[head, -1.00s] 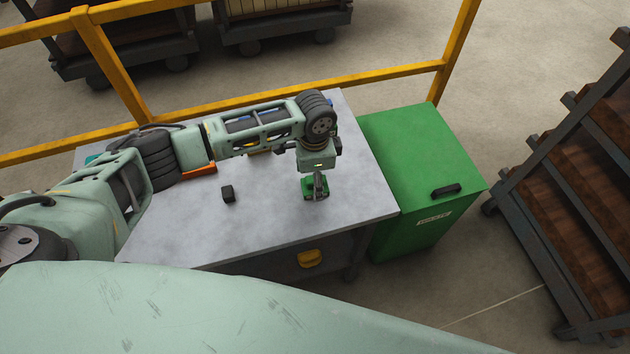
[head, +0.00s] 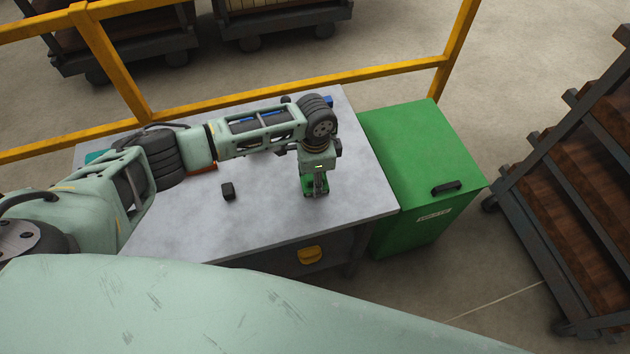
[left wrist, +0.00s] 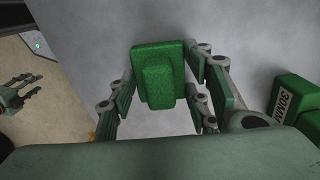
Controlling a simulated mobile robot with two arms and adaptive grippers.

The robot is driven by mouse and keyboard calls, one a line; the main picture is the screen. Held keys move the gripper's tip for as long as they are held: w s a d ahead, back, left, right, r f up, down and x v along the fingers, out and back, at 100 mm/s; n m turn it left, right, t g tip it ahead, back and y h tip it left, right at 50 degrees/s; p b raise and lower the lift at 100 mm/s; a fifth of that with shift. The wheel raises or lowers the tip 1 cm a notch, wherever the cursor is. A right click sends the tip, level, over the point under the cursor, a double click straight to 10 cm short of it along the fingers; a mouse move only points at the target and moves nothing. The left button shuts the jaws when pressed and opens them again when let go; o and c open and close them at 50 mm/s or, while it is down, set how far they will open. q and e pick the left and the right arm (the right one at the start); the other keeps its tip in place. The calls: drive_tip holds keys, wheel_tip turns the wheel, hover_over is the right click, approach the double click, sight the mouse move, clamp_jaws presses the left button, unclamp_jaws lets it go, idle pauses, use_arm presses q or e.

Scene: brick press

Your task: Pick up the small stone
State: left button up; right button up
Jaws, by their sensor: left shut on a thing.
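A green, grainy block with a raised step, which looks like the small stone (left wrist: 158,75), sits between the fingers of my left gripper in the left wrist view. My left gripper (head: 316,192) points down over the right part of the grey table (head: 270,222) in the head view. It is shut on the green stone, with finger pads on both sides of it. In the head view the gripper mostly hides the stone, and I cannot tell whether it touches the table. What looks like my right gripper (left wrist: 22,93) shows small at the left edge of the left wrist view.
A green block marked 30MM (left wrist: 290,98) lies close by at the right of the left wrist view. A small dark block (head: 228,191) lies on the table to the left. A green lidded bin (head: 425,150) stands right of the table; a yellow rail (head: 290,86) runs behind.

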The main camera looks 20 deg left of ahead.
use_arm(q)
drive_tip(key=shift+w, duration=0.1)
drive_tip(key=shift+c, duration=0.5)
drive_tip(key=shift+r, duration=0.3)
wheel_tip(320, 180, up, 4)
drive_tip(key=shift+d+f+b, duration=0.1)
drive_tip(key=shift+f+b, duration=0.05)
drive_tip(key=shift+b, duration=0.65)
drive_tip(key=s+d+r+b, duration=0.1)
drive_tip(key=s+d+r, duration=0.1)
drive_tip(key=s, duration=0.3)
drive_tip(key=s+d+r, duration=0.3)
drive_tip(key=s+r, duration=0.2)
drive_tip(key=shift+s+b, duration=0.3)
drive_tip(key=shift+b, duration=0.05)
use_arm(e)
drive_tip(key=f, duration=0.1)
drive_tip(key=w+f, duration=0.1)
drive_tip(key=f, duration=0.1)
use_arm(q)
drive_tip(key=shift+f, duration=0.1)
